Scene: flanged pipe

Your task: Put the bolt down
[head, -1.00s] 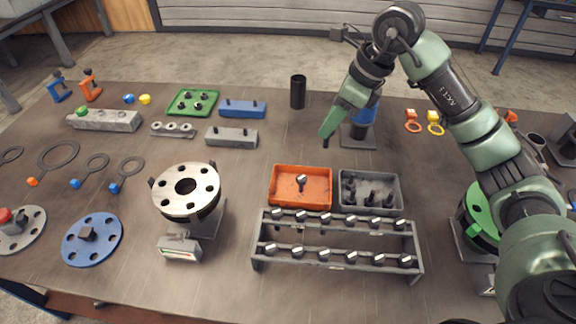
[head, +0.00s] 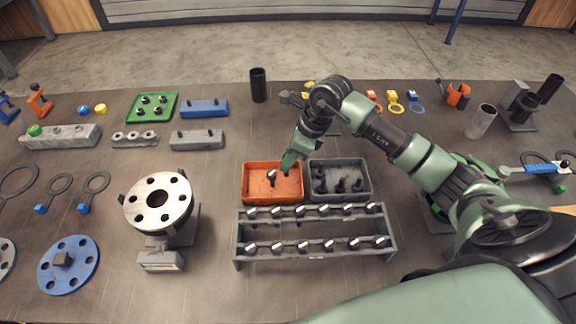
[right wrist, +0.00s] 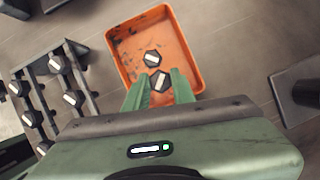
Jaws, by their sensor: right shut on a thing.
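My right gripper (head: 288,165) is over the right part of the orange tray (head: 247,193). In the right wrist view its two green fingertips (right wrist: 159,88) are shut on a bolt (right wrist: 159,81), whose dark head with a light bar across it shows between them. In the head view this bolt is hidden by the fingers. Another bolt (right wrist: 152,58) is in the orange tray, just beyond the held one; it also shows in the head view (head: 271,175). I cannot tell whether the held bolt touches the tray floor. My left gripper is not in view.
A grey tray (head: 361,197) with several dark bolts stands close to the right of the orange one. A rack (head: 300,229) with several bolts in two rows stands in front of both. A flanged pipe (head: 158,198) stands to the left.

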